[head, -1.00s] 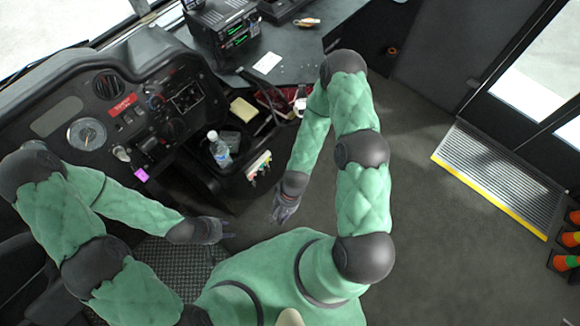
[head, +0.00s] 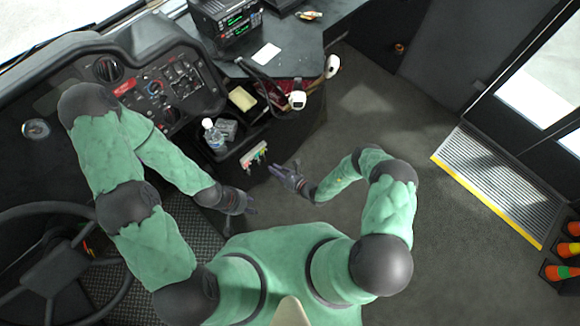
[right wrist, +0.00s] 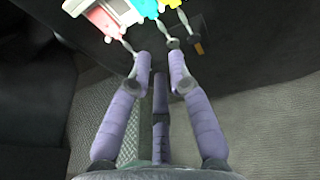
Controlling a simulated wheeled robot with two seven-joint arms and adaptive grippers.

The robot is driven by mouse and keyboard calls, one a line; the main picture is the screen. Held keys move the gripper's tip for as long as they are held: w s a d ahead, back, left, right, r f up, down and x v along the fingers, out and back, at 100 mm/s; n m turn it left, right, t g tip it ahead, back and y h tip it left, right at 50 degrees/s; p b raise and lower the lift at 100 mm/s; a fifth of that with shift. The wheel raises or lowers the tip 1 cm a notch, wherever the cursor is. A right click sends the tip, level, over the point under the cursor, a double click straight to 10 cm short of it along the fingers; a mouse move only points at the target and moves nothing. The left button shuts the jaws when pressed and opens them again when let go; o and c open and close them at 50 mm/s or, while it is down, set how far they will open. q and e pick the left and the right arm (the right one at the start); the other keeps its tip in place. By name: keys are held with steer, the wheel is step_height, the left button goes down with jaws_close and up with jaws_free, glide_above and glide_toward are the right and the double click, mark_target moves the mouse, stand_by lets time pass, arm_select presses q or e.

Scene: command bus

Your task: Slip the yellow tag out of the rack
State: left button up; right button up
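A white rack (head: 253,153) with several coloured tags hangs on the dark side of the dash console. In the right wrist view, the rack (right wrist: 80,6) is cut off by the top edge. The yellow tag (right wrist: 172,4) shows there at the top, beside a cyan tag (right wrist: 145,7) and a pink tag (right wrist: 104,22). My right gripper (right wrist: 160,62) is open and empty, its fingertips just below the tags. In the head view, my right gripper (head: 281,170) is right of and below the rack. My left gripper (head: 247,207) is below the rack; its finger opening is unclear.
A steering wheel (head: 60,270) stands at lower left.

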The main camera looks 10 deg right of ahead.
steer(key=w+a+f+m+t+h+b, duration=0.1)
steer(key=w+a+f+b, duration=0.1)
steer(key=w, duration=0.6)
steer(key=shift+a+f+b, duration=0.2)
steer(key=shift+a+b, duration=0.35)
steer(key=shift+b, duration=0.55)
steer(key=shift+w, duration=0.1)
jaws_close()
